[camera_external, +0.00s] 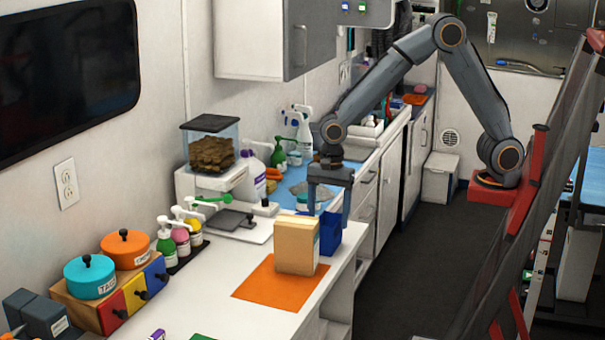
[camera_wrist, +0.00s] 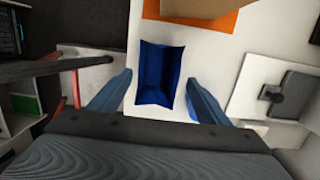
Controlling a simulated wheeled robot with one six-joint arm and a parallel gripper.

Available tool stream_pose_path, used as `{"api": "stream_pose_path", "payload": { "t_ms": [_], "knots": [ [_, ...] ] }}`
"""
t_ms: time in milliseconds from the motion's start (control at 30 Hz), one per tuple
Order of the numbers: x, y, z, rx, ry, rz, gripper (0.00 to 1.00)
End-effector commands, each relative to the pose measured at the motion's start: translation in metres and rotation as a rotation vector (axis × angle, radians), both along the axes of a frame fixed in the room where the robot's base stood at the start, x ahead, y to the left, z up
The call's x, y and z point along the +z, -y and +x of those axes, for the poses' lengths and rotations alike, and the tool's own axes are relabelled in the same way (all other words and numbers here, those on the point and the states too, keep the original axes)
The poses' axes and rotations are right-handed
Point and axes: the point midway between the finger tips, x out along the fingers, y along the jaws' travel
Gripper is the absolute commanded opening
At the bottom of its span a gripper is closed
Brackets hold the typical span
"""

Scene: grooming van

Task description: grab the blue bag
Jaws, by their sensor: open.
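The blue bag (camera_external: 331,231) stands on the white counter, just behind a tan box and partly hidden by it in the external view. In the wrist view the blue bag (camera_wrist: 158,76) is seen from above, with an open top and dark inside. My gripper (camera_external: 331,214) is above and around the bag's upper end in the external view. In the wrist view my gripper (camera_wrist: 157,92) is open, with one finger on each side of the bag's near end and gaps between. Whether the fingers reach down beside the bag is hard to tell.
The tan box (camera_external: 297,246) stands on an orange mat (camera_external: 255,284) close to the bag. A white scale (camera_external: 240,222) with a dark plate lies to the left. Pump bottles (camera_external: 180,233) stand farther left. The counter's right edge is near the bag.

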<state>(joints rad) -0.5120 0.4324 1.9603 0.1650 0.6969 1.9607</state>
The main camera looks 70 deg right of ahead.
Motion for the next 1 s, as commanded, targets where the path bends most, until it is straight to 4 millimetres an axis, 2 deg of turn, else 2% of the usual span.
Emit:
{"api": "stream_pose_path", "payload": {
  "t_ms": [233, 433, 1000],
  "knots": [
    [-0.026, -0.012, -0.006, 0.001, -0.003, -0.002, 0.70],
    [-0.046, -0.014, -0.005, 0.001, 0.000, -0.001, 0.70],
    [-0.050, -0.015, -0.004, 0.001, 0.001, 0.000, 0.70]
  ]
}}
